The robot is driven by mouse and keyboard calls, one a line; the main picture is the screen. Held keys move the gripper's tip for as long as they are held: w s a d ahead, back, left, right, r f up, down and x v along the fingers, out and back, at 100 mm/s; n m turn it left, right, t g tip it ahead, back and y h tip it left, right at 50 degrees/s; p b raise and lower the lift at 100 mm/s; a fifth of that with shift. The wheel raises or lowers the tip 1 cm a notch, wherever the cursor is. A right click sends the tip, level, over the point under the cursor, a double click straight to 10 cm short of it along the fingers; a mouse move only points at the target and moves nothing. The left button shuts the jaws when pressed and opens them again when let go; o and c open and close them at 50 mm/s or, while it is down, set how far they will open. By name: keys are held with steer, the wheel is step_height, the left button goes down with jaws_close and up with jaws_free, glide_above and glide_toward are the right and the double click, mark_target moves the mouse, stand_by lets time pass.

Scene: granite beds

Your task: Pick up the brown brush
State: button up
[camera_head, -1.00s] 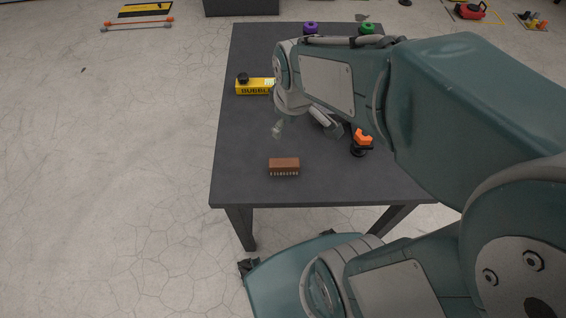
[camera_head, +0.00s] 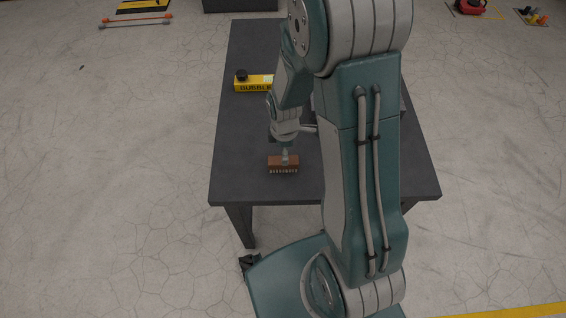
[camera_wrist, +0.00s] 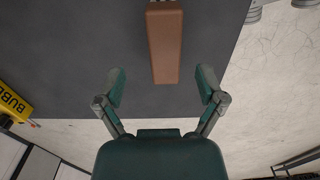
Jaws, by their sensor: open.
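The brown brush (camera_head: 283,165) lies on the dark table near its front edge, with its pale bristles toward the front in the head view. In the wrist view the brush (camera_wrist: 165,45) is a long brown block at the top centre, its near end just ahead of the space between my fingertips. My gripper (camera_head: 286,155) is above the brush in the head view and overlaps its top edge. In the wrist view my gripper (camera_wrist: 160,88) is open, with its two fingers wide apart and nothing between them. I cannot tell the exact height above the brush.
The dark table (camera_head: 235,130) has free room left of the brush. A yellow bubble box (camera_head: 254,83) with a black knob stands farther back; it shows at the left in the wrist view (camera_wrist: 12,103). My arm hides the table's right part.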

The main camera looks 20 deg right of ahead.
steer(key=shift+s+a+f, duration=0.1)
steer(key=shift+a+f, duration=0.05)
steer(key=shift+f, duration=1.45)
steer(key=shift+s+a+f, duration=0.1)
steer(key=shift+f, duration=1.45)
jaws_close()
